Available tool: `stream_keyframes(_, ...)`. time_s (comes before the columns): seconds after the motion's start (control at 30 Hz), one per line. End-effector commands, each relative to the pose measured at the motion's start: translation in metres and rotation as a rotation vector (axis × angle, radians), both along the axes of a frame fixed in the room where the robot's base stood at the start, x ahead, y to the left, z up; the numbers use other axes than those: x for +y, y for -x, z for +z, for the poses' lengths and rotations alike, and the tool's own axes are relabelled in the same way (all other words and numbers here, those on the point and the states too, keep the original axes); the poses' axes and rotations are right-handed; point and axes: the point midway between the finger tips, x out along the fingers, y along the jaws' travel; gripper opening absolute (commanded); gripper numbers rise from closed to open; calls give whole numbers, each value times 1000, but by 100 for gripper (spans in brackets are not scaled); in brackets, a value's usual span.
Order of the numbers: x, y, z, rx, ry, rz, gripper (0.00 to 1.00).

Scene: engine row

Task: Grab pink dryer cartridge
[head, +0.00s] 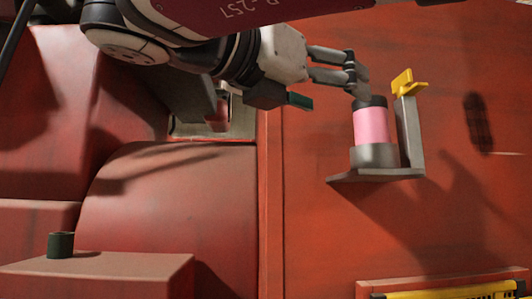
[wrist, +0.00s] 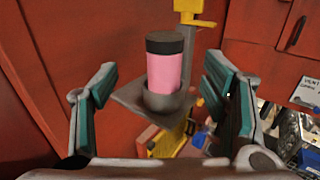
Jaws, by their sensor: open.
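The pink dryer cartridge (head: 371,127) has a dark cap and stands upright in a grey cup on a bracket (head: 413,135) fixed to the red wall. In the wrist view the cartridge (wrist: 165,70) stands between my finger pads, with clear space on both sides. My gripper (head: 358,84) is open and empty. In the head view its fingertips are close to the dark cap, and I cannot tell if they touch it. In the wrist view my gripper (wrist: 163,90) shows teal pads spread wide. The cartridge's lower end is hidden in the cup.
A yellow clamp or lever (head: 407,83) tops the bracket's post, beside the cartridge. Red machine housings (head: 170,205) fill the left. A small dark green cylinder (head: 60,245) sits on a lower ledge. A yellow bar (head: 450,291) runs along the bottom right.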

Motion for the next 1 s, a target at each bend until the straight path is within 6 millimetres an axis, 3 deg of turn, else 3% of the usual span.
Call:
stream_keyframes(0.2, -32, -22, 0, 0, 3, -4, 68)
stream_keyframes(0.47, -47, -32, 1, 0, 4, -1, 68)
stream_keyframes(0.8, -85, -53, -1, 1, 5, -2, 68)
stream_keyframes(1.0, -90, -57, -1, 1, 4, 1, 68)
